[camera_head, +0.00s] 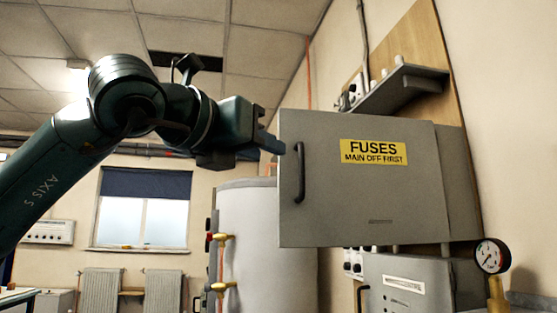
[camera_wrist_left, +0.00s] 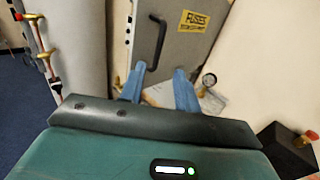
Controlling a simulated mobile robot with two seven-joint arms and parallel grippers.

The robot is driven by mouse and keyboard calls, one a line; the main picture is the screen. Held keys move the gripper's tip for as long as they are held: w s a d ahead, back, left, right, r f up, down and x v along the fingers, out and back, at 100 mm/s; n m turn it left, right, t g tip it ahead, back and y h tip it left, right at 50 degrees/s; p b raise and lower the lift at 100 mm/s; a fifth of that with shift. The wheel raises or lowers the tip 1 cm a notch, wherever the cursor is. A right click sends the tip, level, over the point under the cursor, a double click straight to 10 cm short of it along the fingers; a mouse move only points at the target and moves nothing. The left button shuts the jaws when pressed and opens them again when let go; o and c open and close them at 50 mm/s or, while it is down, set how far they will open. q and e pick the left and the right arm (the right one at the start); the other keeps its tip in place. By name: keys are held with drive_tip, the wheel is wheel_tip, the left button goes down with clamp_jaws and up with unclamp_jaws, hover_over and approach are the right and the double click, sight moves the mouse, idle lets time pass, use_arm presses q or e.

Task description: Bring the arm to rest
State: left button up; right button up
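My left arm comes in from the left in the head view. Its gripper (camera_head: 272,143) is at the left edge of the grey fuse panel (camera_head: 400,200), near its black handle (camera_head: 299,172). In the left wrist view the two blue fingers (camera_wrist_left: 157,82) are spread apart with nothing between them. The handle (camera_wrist_left: 157,42) shows beyond the fingertips and appears clear of them. The panel bears a yellow "FUSES MAIN OFF FIRST" label (camera_head: 374,152). Whether the panel stands ajar is hard to tell. My right gripper is not in view.
A pale cylinder tank (camera_head: 250,235) with brass valves (camera_head: 222,237) stands left of the panel. Below the panel are a grey box (camera_head: 410,285) and a pressure gauge (camera_head: 491,256). A grey shelf (camera_head: 400,88) juts out above. Open room lies at the left, toward the window (camera_head: 142,210).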

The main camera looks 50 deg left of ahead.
use_arm(q)
drive_tip(key=shift+s+d, duration=0.25)
drive_tip(key=shift+s, duration=0.4)
